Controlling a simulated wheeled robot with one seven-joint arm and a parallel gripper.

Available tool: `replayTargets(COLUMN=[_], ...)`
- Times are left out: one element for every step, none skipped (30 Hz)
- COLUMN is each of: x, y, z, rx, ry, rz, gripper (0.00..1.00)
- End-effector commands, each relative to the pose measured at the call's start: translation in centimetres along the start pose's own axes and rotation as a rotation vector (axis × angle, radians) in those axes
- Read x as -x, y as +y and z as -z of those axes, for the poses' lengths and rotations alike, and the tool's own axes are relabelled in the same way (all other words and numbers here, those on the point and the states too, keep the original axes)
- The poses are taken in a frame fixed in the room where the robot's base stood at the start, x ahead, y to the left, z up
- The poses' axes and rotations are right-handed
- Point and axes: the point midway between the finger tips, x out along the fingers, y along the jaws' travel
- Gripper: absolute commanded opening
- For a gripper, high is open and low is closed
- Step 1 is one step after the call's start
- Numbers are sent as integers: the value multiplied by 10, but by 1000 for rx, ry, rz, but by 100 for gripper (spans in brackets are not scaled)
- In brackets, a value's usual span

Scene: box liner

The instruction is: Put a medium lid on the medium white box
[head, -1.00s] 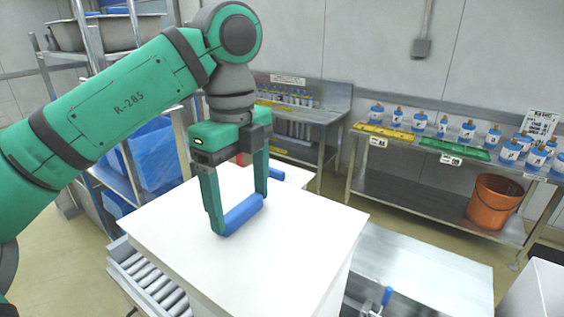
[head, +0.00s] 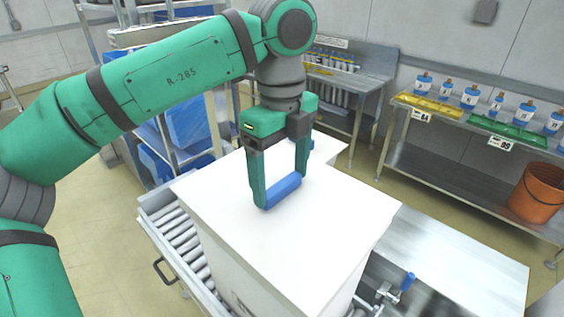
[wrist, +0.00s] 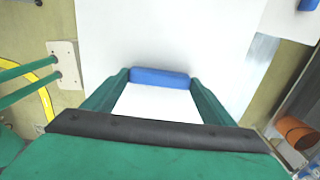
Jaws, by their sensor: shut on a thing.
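My gripper (head: 283,198) is shut on the blue bar handle (head: 284,189) of a white lid (head: 240,222). The handle lies crosswise between the fingertips in the wrist view (wrist: 160,76), with the lid's white surface (wrist: 165,35) around it. Below the lid in the head view is a tall white box (head: 232,268), standing at the roller conveyor. The lid covers the box top from this view. I cannot tell whether it rests fully on the rim or sits slightly above it.
A second white surface with a blue handle (head: 320,144) lies behind. A roller conveyor (head: 178,230) runs at left, and a metal table (head: 465,255) stands at right. A shelf with bottles and an orange bucket (head: 538,192) is farther right. A blue-bin rack (head: 185,125) stands behind my arm.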

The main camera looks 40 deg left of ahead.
Motion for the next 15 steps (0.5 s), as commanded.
replayTargets(x=[-5,-8,-13,-16,-19,-23,-26,-28,-32,-34,-36,-39,-40,-42,-44], y=[1,1,0,0,0,0,0,0,0,0,0,0,0,0,0], z=[-1,-1,0,0,0,0,0,1,1,1,0,0,0,0,0], rx=[2,3,-1,-2,-2,-1,-1,-1,-2,-2,-2,-2,-1,-1,-1], ry=[-3,-3,2,4,4,3,3,3,3,3,2,2,2,2,2], rz=[-2,-2,0,0,0,0,0,0,0,1,1,1,1,1,0], gripper=[35,35,35,35,35,35,35,35,35,35,35,35,35,35,35])
